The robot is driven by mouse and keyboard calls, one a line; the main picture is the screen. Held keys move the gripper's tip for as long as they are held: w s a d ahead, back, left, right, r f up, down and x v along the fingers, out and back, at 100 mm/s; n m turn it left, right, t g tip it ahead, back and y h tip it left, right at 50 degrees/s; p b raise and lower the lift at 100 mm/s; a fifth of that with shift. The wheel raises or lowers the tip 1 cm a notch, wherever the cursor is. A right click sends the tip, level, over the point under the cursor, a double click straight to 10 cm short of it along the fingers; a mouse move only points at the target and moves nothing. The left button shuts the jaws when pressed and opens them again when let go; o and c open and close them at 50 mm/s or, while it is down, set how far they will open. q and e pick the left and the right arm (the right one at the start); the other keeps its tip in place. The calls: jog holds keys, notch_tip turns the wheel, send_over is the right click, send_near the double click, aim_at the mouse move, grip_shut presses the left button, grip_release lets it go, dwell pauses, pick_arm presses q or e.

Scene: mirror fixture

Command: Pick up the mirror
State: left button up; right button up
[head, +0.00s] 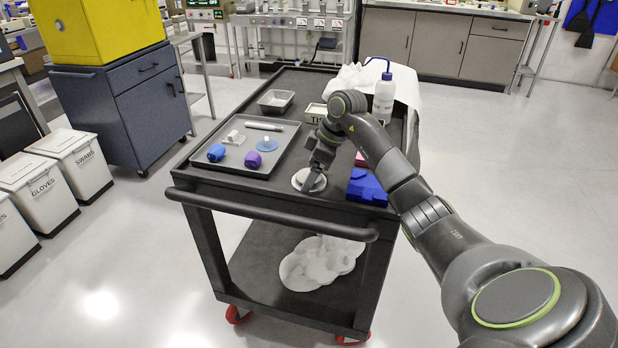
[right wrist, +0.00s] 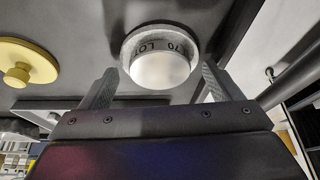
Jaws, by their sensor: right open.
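The mirror (head: 300,181) looks like a pale round disc in a light ring, lying near the front edge of the black cart top. In the right wrist view the mirror (right wrist: 160,70) shows a bright round face with dark lettering along one edge. My right gripper (head: 312,184) is over the disc, and its fingers partly cover it in the head view. In the right wrist view my right gripper (right wrist: 159,78) is open, with one finger on each side of the disc. I cannot tell whether either finger touches it. My left gripper is not in view.
A grey tray (head: 222,167) with blue and purple rolls stands left of the disc. A blue box (head: 367,188) stands close on its right. A white bottle (head: 383,99) stands behind. A yellow knobbed disc (right wrist: 22,68) shows beside the mirror in the right wrist view.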

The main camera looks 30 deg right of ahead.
jog(key=c, duration=1.1)
jog(key=shift+c, duration=0.3)
jog(key=shift+r, duration=0.1)
